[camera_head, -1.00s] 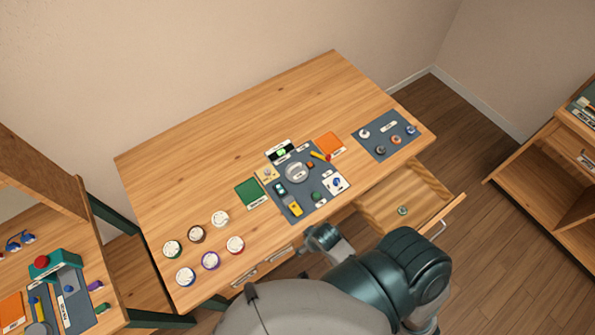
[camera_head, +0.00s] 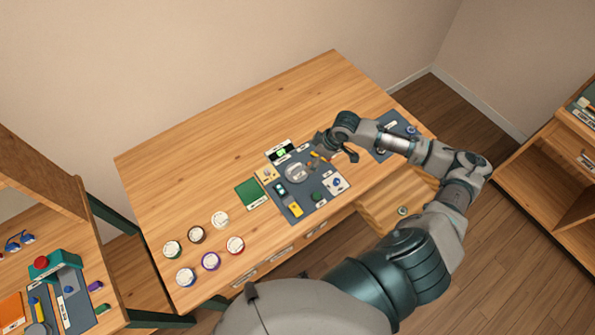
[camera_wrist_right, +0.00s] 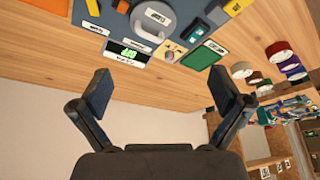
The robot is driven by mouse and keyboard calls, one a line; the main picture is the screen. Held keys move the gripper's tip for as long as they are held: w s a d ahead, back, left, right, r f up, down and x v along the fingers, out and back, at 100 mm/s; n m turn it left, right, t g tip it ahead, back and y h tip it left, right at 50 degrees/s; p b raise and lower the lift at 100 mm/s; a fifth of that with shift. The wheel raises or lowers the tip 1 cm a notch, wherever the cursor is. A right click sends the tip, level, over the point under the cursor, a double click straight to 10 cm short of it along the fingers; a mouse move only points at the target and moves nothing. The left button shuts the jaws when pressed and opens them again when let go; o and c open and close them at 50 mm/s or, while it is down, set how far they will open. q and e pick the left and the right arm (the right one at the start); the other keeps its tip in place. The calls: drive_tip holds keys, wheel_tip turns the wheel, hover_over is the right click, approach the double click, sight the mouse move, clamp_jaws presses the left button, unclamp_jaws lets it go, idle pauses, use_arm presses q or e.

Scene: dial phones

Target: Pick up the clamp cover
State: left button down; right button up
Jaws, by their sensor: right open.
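No label naming the clamp cover is readable, so I cannot tell for certain which piece it is. A round grey piece (camera_head: 296,172) lies on the dark mat (camera_head: 308,212) on the desk. It also shows with a label on it at the top of the right wrist view (camera_wrist_right: 153,18). My right gripper (camera_head: 336,152) is above the back right part of the mat, to the right of the round piece. In the right wrist view its two fingers (camera_wrist_right: 163,92) are spread, with nothing between them. My left gripper is not in view.
A green digital display (camera_head: 279,153) stands at the mat's back edge. A green card (camera_head: 249,192) and several round labelled pots (camera_head: 210,261) lie to the left. The desk's back left is clear.

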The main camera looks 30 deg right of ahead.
drive_tip(key=d+r, duration=0.1)
hover_over(298, 172)
drive_tip(key=s+d, duration=0.2)
wheel_tip(298, 172, down, 10)
drive_tip(key=shift+w+f, duration=0.15)
drive_tip(key=x, duration=0.6)
drive_tip(key=shift+a+p, duration=0.25)
drive_tip(key=shift+p, duration=0.15)
drive_tip(key=shift+s+d, duration=0.1)
drive_tip(key=shift+s, duration=0.1)
drive_tip(key=c, duration=0.9)
